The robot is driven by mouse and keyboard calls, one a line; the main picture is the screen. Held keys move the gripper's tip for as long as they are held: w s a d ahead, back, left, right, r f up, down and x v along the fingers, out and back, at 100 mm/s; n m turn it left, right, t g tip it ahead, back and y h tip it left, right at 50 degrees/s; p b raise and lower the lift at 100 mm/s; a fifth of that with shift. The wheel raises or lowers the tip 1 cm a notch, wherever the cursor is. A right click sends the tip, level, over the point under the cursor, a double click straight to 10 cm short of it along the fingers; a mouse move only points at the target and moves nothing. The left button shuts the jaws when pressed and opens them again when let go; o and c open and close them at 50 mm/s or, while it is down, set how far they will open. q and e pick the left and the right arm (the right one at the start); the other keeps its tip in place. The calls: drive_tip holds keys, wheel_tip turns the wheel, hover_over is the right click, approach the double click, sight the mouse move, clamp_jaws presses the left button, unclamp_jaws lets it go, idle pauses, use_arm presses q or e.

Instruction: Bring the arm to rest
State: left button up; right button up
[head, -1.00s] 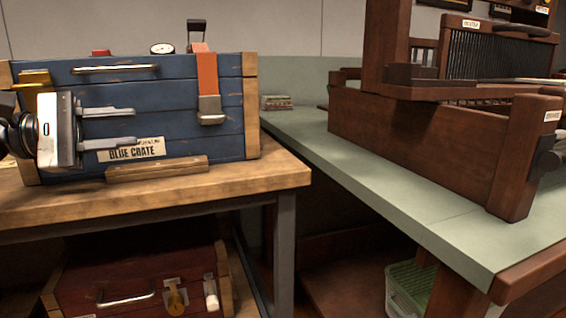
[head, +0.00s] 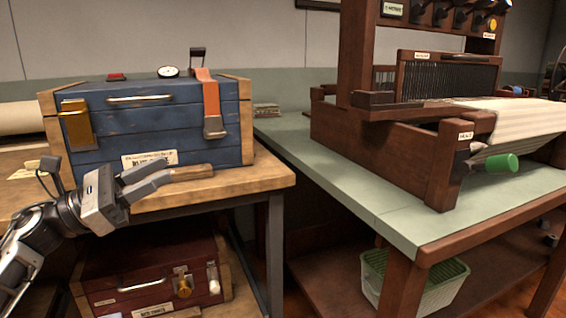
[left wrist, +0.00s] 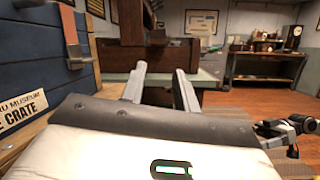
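My left gripper (head: 148,180) is in front of the wooden table's front edge, below the label of the blue crate. Its fingers point right and a little up in the head view. In the left wrist view the two fingers (left wrist: 161,88) stand apart with nothing between them. The blue crate (head: 160,119) stands on the table with its lid down; its side fills the left of the left wrist view (left wrist: 38,62).
The wooden table (head: 240,187) holds the crate; a dark red crate (head: 140,275) is on the shelf below. A green bench (head: 345,170) with a wooden loom (head: 390,150) stands to the right. Floor shows at far right.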

use_arm(q)
drive_tip(key=s+d+f+m+y+p, duration=0.3)
drive_tip(key=s+f+m+y+p, duration=0.5)
drive_tip(key=s+m+p, duration=0.2)
drive_tip(key=s+d+f+m+t+y+p, duration=0.1)
drive_tip(key=s+d+f+m+y+p, duration=0.3)
drive_tip(key=s+f+m+y+p, duration=0.4)
drive_tip(key=s+m+p, duration=0.3)
drive_tip(key=s+m, duration=0.1)
drive_tip(key=s, duration=0.1)
drive_tip(key=shift+d, duration=0.2)
use_arm(e)
drive_tip(key=s+d+r+n+g+h, duration=0.1)
drive_tip(key=s+d+r+g+h, duration=0.1)
drive_tip(key=r, duration=0.6)
drive_tip(key=s+d+h, duration=0.1)
drive_tip(key=d+h, duration=0.1)
drive_tip(key=d, duration=0.1)
drive_tip(key=shift+d+g, duration=0.35)
drive_tip(key=shift+g, duration=0.05)
